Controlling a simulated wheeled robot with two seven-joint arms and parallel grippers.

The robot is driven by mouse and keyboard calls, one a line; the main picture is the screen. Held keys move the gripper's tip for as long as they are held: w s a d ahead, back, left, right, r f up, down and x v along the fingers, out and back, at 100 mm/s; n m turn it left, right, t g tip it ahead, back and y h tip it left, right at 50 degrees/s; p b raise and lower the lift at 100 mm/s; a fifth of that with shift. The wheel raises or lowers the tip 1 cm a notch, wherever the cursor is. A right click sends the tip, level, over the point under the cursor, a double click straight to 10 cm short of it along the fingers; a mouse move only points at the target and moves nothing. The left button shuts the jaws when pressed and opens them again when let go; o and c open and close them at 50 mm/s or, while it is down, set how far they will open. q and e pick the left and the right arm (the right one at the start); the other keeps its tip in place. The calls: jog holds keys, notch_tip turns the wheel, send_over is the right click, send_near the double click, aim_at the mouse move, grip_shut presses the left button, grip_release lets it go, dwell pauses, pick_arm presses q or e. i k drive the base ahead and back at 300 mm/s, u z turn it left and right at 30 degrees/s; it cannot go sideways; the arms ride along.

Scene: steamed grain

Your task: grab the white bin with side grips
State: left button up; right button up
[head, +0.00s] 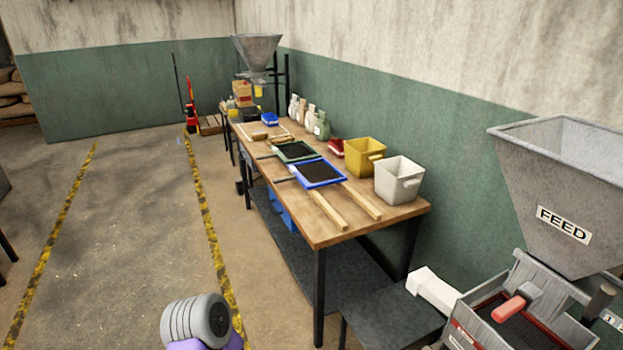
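The white bin (397,183) stands upright on the near right end of the wooden workbench (335,236), close to the green wall. A side grip shows on its face toward the right front; its far side is hidden. Neither of my grippers shows in the head view. A grey and purple part of my own body (196,322) shows at the bottom edge, well short of the bench.
A yellow bin (365,157) stands just behind the white bin. A blue-framed screen (318,173) and two wooden strips lie to its left. A grey FEED hopper machine (560,190) stands at the right. The floor left of the bench is open.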

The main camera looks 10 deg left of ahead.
aim_at(398, 179)
jog(key=u, duration=0.3)
jog(key=i, duration=1)
